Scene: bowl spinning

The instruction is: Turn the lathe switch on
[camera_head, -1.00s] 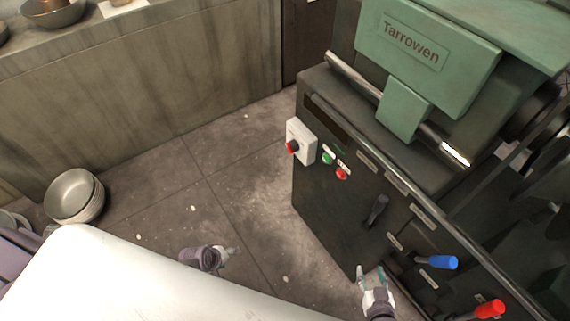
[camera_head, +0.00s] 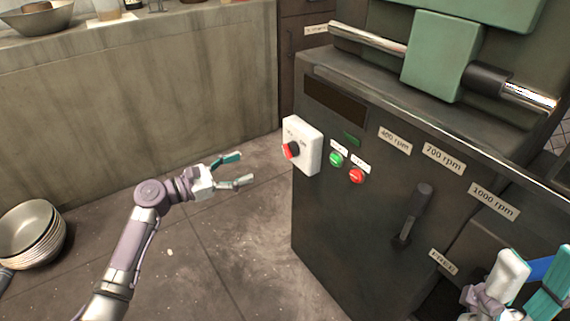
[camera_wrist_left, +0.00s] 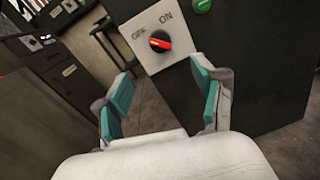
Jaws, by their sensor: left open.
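The lathe switch (camera_head: 303,146) is a white box with a red and black knob on the upper left of the dark lathe cabinet. In the left wrist view the knob (camera_wrist_left: 160,42) sits below OFF and ON labels; I cannot tell which it is set to. My left gripper (camera_head: 243,169) is open and empty, left of the switch and apart from it. Its fingers (camera_wrist_left: 160,98) frame the space below the switch box in the wrist view. My right gripper (camera_head: 531,268) is at the lower right with its fingers apart, in front of a blue lever handle (camera_head: 541,268).
A green button (camera_head: 336,159) and a red button (camera_head: 357,176) are right of the switch. A black lever (camera_head: 414,212) is farther right. Stacked bowls (camera_head: 33,237) stand at the left. The floor between the concrete counter (camera_head: 140,110) and the lathe is clear.

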